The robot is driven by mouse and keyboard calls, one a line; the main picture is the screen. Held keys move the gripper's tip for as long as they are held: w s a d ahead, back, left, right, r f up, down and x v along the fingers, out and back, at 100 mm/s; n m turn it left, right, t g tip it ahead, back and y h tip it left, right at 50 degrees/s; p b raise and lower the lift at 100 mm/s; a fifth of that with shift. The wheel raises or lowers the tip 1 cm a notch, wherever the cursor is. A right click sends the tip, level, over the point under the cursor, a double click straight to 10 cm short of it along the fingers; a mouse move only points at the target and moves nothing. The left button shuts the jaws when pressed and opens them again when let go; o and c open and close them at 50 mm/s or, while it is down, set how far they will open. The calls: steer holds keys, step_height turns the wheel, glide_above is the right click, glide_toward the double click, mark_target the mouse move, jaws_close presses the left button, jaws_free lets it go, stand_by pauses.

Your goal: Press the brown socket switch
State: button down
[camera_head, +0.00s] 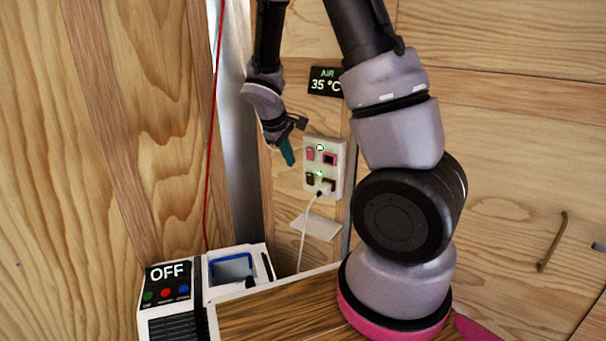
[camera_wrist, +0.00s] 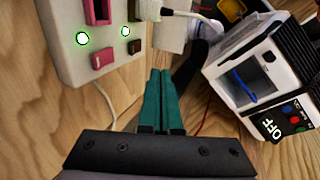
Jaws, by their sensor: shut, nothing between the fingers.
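A white socket panel (camera_head: 339,171) is on the wooden wall, and part of it shows in the wrist view (camera_wrist: 62,55). The brown switch (camera_head: 309,179) is at its lower left, below a pink switch (camera_head: 310,154). In the wrist view the brown switch (camera_wrist: 135,47) is beside the pink switch (camera_wrist: 103,58), near the panel's edge. My gripper (camera_head: 290,162) has teal fingers shut together and empty, left of the panel. In the wrist view the fingertips (camera_wrist: 160,72) are just below and right of the brown switch. I cannot tell the exact gap.
A white plug (camera_head: 325,188) with a hanging cable sits in the lower socket. Two lit indicators (camera_head: 320,147) show on the panel. A white device (camera_head: 165,303) reading OFF stands at lower left. A small shelf (camera_head: 320,227) is under the panel; a red cable (camera_head: 212,130) hangs left.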

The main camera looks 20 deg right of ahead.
mark_target(309, 176)
steer(key=w+d+f, duration=0.4)
steer(key=d+f, duration=0.3)
steer(key=f, duration=0.1)
steer(key=shift+w+f, duration=0.2)
steer(key=shift+f, duration=0.05)
stand_by(0.4)
steer(key=shift+w+d+r, duration=0.1)
steer(key=shift+w+d, duration=0.1)
steer(key=shift+d, duration=0.1)
steer(key=shift+r, duration=0.75)
